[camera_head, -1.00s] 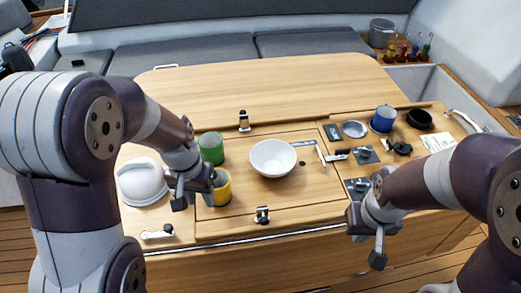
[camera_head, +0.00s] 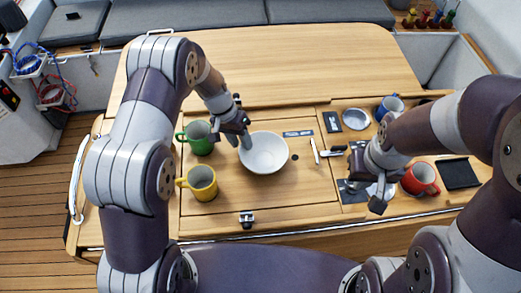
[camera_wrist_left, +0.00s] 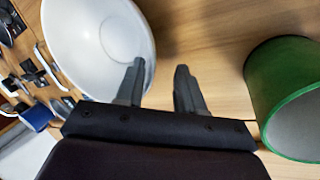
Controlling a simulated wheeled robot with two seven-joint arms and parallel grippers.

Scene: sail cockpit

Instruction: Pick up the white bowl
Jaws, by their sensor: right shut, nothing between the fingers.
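The white bowl (camera_head: 265,155) stands upright and empty on the wooden table, near the middle of the head view. It also shows in the left wrist view (camera_wrist_left: 95,45), at upper left. My left gripper (camera_head: 240,140) is at the bowl's left rim. In the left wrist view its two fingers (camera_wrist_left: 158,80) are apart; one overlaps the bowl's inside and the other is outside the rim, over wood. I cannot tell whether either finger touches the bowl. My right gripper (camera_head: 368,200) is shut and empty over the right side of the table, apart from the bowl.
A green mug (camera_head: 198,138) stands close left of my left gripper, and a yellow mug (camera_head: 201,183) is nearer the front. A red mug (camera_head: 420,179), a blue mug (camera_head: 389,106) and a black tray (camera_head: 460,173) are at the right.

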